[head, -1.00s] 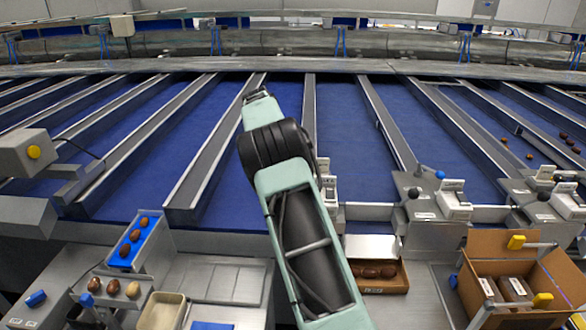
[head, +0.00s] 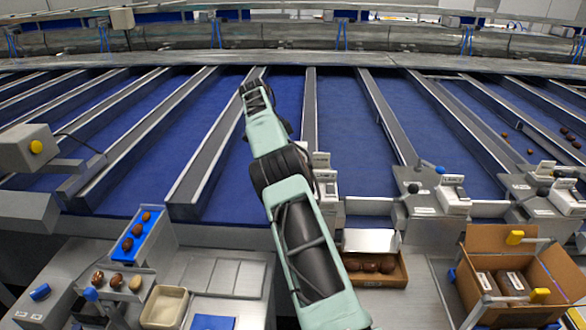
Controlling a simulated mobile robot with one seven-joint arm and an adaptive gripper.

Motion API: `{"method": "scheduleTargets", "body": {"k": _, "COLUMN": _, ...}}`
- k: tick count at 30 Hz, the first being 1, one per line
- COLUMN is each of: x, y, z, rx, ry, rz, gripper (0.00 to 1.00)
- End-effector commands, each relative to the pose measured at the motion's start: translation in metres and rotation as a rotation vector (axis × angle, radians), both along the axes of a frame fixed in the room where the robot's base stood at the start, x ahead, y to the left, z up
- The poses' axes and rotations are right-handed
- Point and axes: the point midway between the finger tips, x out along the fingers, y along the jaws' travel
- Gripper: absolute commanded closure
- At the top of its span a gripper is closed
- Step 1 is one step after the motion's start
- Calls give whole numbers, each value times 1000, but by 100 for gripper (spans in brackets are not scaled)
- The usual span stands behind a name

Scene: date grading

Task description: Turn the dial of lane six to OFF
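My gripper (head: 257,96) is at the far end of my arm, over the blue lanes at upper centre. It is small and dark, and I cannot tell whether its fingers are open or shut. Lane control boxes stand along the near edge of the lanes. One white box (head: 454,196) is right of centre, with a black knob (head: 413,188) on the grey housing beside it. Another white box (head: 323,182) is partly hidden behind my arm. The lane labels and dial markings are too small to read, so I cannot tell which is lane six.
An open carton (head: 517,240) with packs stands at lower right. A small box of dates (head: 401,273) is right of my arm. A blue tray of dates (head: 152,236) and a beige tray (head: 181,310) are at lower left. Metal rails (head: 384,115) divide the lanes.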

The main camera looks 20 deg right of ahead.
Motion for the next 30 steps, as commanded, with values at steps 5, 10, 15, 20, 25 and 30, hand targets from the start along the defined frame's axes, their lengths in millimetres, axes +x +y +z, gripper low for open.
{"method": "scheduleTargets", "body": {"k": 5, "x": 0, "y": 0, "z": 0, "rx": 1, "ry": -1, "rz": -8, "gripper": 100}}
{"method": "scheduleTargets", "body": {"k": 10, "x": 0, "y": 0, "z": 0, "rx": 1, "ry": -1, "rz": -9, "gripper": 100}}
{"method": "scheduleTargets", "body": {"k": 15, "x": 0, "y": 0, "z": 0, "rx": 1, "ry": 0, "rz": -9, "gripper": 100}}
{"method": "scheduleTargets", "body": {"k": 20, "x": 0, "y": 0, "z": 0, "rx": 1, "ry": 0, "rz": -9, "gripper": 64}}
{"method": "scheduleTargets", "body": {"k": 25, "x": 0, "y": 0, "z": 0, "rx": 0, "ry": 0, "rz": -9, "gripper": 61}}
{"method": "scheduleTargets", "body": {"k": 30, "x": 0, "y": 0, "z": 0, "rx": 0, "ry": 0, "rz": -8, "gripper": 61}}
